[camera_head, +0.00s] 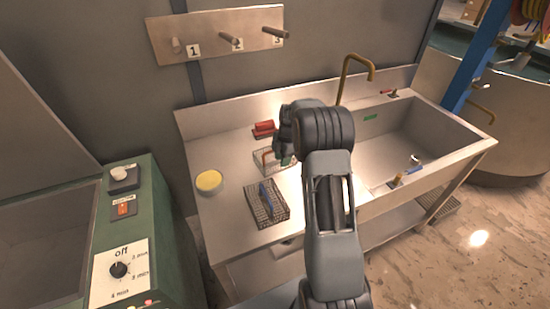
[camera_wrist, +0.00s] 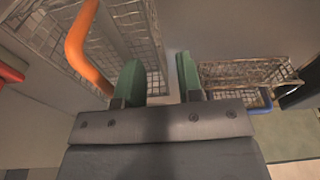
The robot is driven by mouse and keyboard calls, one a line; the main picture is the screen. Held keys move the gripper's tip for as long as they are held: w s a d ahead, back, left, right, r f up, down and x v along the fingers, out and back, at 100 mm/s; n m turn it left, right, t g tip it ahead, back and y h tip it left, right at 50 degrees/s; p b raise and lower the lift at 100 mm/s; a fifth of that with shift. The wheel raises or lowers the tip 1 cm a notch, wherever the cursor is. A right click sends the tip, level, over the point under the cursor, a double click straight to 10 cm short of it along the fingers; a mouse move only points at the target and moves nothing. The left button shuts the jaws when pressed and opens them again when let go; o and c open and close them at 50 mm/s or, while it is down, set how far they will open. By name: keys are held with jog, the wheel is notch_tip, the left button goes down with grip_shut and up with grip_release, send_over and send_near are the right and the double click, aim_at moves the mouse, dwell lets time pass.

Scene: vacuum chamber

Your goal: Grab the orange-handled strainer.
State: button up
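The orange-handled strainer (camera_head: 268,161), a wire basket with an orange handle, sits on the steel counter in the head view, partly hidden by my arm. In the wrist view its orange handle (camera_wrist: 80,50) and wire mesh (camera_wrist: 128,30) fill the upper left. My gripper (camera_wrist: 158,70) has two green fingers apart with nothing held between them. The left finger overlaps the basket's right side in the picture; I cannot tell whether it touches. The handle lies left of both fingers.
A blue-handled strainer (camera_head: 262,206) stands in front on the counter (camera_head: 228,222); it also shows at right in the wrist view (camera_wrist: 245,74). A red object (camera_head: 264,129) lies behind. A yellow-filled bowl (camera_head: 209,182) is at left. The sink (camera_head: 400,145) is right, with a brass faucet (camera_head: 343,78).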

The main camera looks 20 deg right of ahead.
jog(key=shift+a+f, duration=0.15)
jog(key=shift+f, duration=1.1)
grip_shut()
